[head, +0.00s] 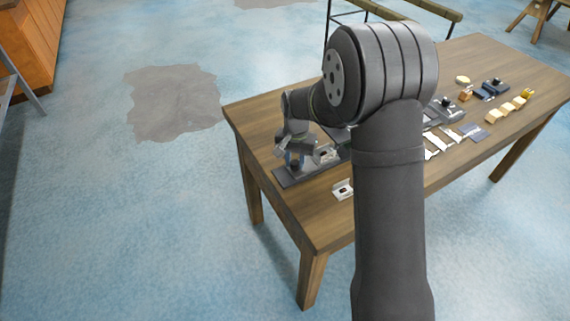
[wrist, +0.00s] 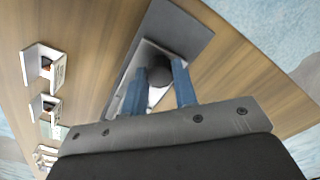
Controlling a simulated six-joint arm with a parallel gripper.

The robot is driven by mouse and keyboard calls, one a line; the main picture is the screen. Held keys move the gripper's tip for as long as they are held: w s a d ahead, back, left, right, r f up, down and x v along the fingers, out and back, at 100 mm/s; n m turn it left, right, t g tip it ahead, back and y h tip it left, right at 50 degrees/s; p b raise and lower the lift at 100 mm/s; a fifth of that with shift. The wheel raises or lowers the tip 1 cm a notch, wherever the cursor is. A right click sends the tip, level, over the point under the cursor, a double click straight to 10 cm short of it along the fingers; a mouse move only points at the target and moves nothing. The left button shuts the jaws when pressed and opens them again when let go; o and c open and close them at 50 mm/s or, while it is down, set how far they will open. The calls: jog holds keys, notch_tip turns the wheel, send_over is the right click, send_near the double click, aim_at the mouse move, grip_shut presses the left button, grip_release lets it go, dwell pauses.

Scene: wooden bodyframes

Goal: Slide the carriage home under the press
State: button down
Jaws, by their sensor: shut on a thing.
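The knob stands on a light grey carriage (wrist: 146,58), partly covered by the fingers. The carriage sits on a long dark base plate (wrist: 180,28), whose bare end runs to the upper right. In the head view my gripper (head: 295,162) is low over the same dark plate (head: 290,179) near the table's left end. A light grey block with a dark opening (head: 325,154) is just right of it. I cannot make out the press for certain; my arm hides part of the area.
The wooden table (head: 300,225) holds several small white brackets, one nearby (head: 342,189), also along the left of the wrist view (wrist: 45,62). Dark fixtures (head: 445,108) and yellow blocks (head: 505,110) lie right of my arm. The table's left front corner is clear.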

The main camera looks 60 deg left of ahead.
jog(key=shift+w, duration=0.15)
jog(key=c, duration=1.1)
grip_release()
jog(key=shift+c, duration=0.2)
notch_tip(320, 180, up, 17)
jog(key=shift+r, duration=0.2)
